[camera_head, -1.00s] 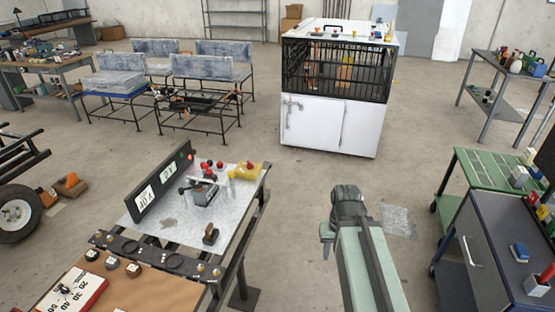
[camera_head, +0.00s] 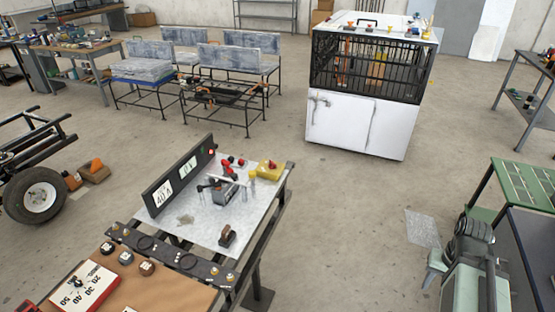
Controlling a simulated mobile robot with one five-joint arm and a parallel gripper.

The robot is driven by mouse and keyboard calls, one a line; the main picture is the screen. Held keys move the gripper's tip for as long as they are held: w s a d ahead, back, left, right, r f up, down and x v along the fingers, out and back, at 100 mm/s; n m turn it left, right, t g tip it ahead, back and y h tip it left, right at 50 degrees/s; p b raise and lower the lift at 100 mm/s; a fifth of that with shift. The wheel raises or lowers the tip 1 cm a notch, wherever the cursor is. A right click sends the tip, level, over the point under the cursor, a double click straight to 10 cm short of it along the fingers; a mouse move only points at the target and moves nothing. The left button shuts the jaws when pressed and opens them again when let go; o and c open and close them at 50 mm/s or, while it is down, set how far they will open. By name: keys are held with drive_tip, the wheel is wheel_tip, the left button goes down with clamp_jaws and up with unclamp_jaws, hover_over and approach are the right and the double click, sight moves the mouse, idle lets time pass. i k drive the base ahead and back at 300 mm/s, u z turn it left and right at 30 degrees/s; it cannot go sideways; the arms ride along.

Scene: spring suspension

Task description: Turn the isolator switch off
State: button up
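A small yellow box with a red top (camera_head: 270,170) stands at the far right corner of a metal-topped bench (camera_head: 205,218). It looks like the isolator switch, but it is too small to tell its knob position. My arm shows at the lower right as a pale green link with a dark grey joint, well to the right of the bench. The fingers of my gripper cannot be made out. Nothing of mine touches the yellow box.
A black panel with white displays (camera_head: 178,180) stands along the bench's left edge, beside a grey device (camera_head: 224,190) with red parts. A white caged cabinet (camera_head: 355,126) stands behind. Green-topped and dark carts are at right. Floor between bench and arm is clear.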

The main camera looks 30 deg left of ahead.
sight(272, 165)
drive_tip(key=i, duration=1.75)
drive_tip(key=u, duration=3.25)
drive_tip(key=i, duration=1)
drive_tip(key=u, duration=0.05)
